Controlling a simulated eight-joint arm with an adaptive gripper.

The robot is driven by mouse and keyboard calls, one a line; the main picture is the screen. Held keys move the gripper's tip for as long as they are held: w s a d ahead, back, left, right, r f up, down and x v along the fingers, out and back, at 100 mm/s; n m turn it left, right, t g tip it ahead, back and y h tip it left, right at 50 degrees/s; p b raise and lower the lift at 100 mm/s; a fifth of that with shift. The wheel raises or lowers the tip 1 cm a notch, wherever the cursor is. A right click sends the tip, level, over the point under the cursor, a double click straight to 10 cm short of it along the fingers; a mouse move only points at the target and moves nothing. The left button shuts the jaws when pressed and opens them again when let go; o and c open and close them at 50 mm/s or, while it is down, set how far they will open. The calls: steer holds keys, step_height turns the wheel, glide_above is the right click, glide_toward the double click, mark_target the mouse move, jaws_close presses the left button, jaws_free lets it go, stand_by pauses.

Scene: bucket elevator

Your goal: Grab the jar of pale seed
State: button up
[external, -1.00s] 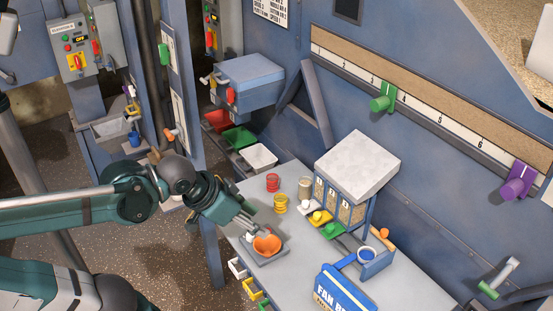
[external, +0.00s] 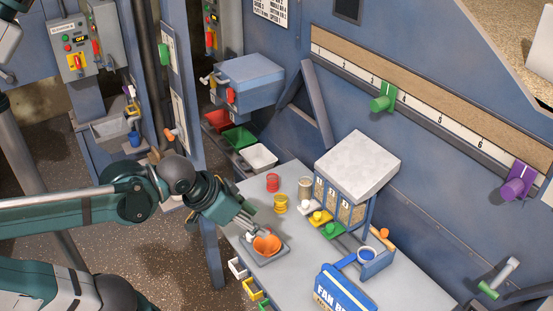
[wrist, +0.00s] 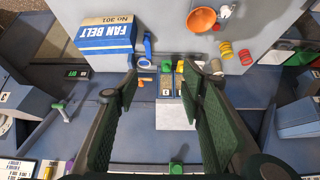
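The jar of pale seed (external: 305,187) is a small upright tan cylinder. It stands on the grey table behind the scoops, left of the white-topped bin stand. In the wrist view a small tan shape near the right finger's tip may be the jar, partly hidden, but I cannot tell for sure. My gripper (external: 260,230) appears over the orange bowl in the external view, to the front left of the jar and apart from it. In the wrist view my gripper (wrist: 163,75) has its two green-padded fingers spread wide with nothing between the pads.
Near the jar are a red coil (external: 272,182), a yellow coil (external: 280,204), and white, yellow and green scoops. The bin stand (external: 358,164) rises right of the jar. The orange bowl (external: 267,245) and blue fan belt box (external: 345,290) are nearer.

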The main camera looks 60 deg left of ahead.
steer(key=shift+o, duration=1.4)
steer(key=shift+r, duration=0.1)
steer(key=w+a+r+m+g, duration=0.2)
steer(key=w+a+r+m, duration=0.25)
steer(key=w+r, duration=0.8)
steer(key=m+g+h+b, duration=0.1)
steer(key=m+g+h, duration=0.25)
steer(key=m, duration=0.45)
glide_above(305, 189)
steer(key=a, duration=0.4)
step_height(305, 189, down, 8)
steer(key=r, duration=0.1)
step_height(305, 189, down, 32)
steer(key=shift+w+a+h, duration=0.2)
steer(key=shift+a+h, duration=0.15)
